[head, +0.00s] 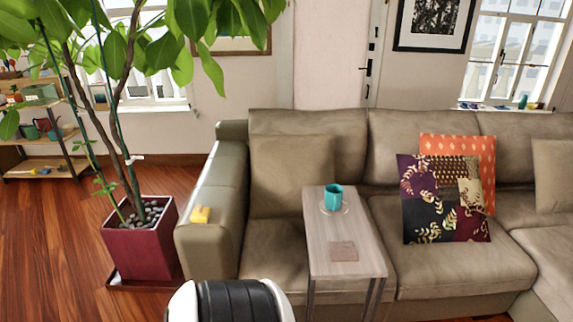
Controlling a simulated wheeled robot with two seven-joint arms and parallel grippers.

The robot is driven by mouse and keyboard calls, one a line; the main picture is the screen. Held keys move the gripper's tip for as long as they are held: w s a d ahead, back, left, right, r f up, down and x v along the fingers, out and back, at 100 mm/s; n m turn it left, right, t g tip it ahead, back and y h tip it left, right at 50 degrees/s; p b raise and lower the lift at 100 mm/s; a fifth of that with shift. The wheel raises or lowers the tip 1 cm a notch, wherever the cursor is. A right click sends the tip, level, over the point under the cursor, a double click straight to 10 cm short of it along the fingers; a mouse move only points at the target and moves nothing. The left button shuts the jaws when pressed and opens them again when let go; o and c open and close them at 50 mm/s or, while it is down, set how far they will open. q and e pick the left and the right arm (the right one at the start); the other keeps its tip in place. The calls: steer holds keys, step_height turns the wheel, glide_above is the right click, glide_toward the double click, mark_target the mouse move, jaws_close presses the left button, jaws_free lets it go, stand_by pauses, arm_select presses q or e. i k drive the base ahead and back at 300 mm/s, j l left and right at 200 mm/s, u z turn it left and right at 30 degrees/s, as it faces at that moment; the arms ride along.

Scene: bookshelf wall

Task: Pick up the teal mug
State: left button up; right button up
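The teal mug (333,195) stands upright on a round pale saucer or coaster (333,209). Both are toward the far end of a narrow wooden side table (343,270) placed in front of the sofa. The mug's opening faces up and its inside looks dark. Neither of my grippers shows in the head view. A white and black rounded part of my own body is at the bottom edge, left of the table.
A flat brownish square (343,251) lies on the table's near part. The grey-brown sofa (275,240) surrounds the table, with a yellow item (200,215) on its left armrest and patterned cushions (447,200) at right. A potted plant (140,240) stands left. Wooden floor (45,245) is open at far left.

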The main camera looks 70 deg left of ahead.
mark_target(333, 192)
steer(key=u, duration=2)
